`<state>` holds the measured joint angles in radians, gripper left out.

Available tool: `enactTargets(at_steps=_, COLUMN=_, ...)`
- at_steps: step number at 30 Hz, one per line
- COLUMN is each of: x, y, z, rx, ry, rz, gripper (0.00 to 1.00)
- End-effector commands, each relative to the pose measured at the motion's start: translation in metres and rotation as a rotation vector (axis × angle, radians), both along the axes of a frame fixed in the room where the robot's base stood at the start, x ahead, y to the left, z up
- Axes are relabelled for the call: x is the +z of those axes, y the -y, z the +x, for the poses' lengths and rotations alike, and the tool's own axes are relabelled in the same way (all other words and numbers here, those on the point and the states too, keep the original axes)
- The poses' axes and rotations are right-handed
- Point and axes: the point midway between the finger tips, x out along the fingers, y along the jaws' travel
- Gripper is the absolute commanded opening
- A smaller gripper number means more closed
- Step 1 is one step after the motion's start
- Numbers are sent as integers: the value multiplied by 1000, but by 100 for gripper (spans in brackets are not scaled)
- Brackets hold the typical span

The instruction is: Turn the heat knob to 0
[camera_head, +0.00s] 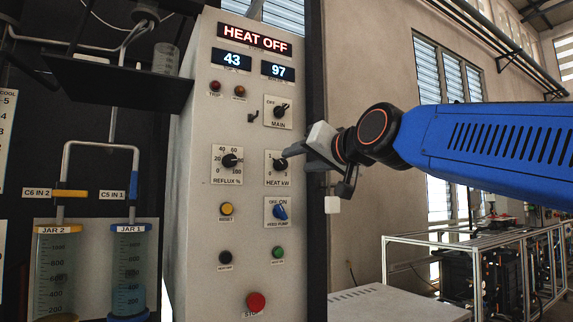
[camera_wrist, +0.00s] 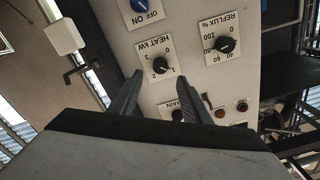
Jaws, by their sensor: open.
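The heat knob (camera_head: 280,163) is a black knob on a white plate labelled HEAT kW, on the pale control panel (camera_head: 205,130). It also shows upside down in the wrist view (camera_wrist: 160,65); I cannot read for sure which number its pointer marks. My gripper (camera_head: 289,152) is close in front of the panel at the knob. In the wrist view my gripper (camera_wrist: 158,79) is open, its two dark fingers apart with the knob showing between and just past their tips. I cannot tell whether either finger touches it. A red display (camera_head: 255,38) reads HEAT OFF.
The reflux knob (camera_head: 230,160) is left of the heat knob, the MAIN switch (camera_head: 281,111) above, the blue feed pump switch (camera_head: 280,212) below. A red stop button (camera_head: 256,302) is low on the panel. Glass jars (camera_head: 130,270) stand left; a metal-framed bench (camera_head: 440,240) is right.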

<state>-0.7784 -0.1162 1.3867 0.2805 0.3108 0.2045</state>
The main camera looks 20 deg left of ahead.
Motion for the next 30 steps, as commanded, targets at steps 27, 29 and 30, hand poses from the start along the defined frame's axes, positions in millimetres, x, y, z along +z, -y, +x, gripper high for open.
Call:
enactTargets(at_steps=27, x=0, y=-56, z=48, rx=0, ry=-1, rz=1, gripper=43)
enactTargets(at_steps=29, x=0, y=-56, z=48, rx=0, ry=-1, rz=1, gripper=41)
enactTargets(at_steps=30, x=0, y=-56, z=48, rx=0, ry=-1, rz=1, gripper=32)
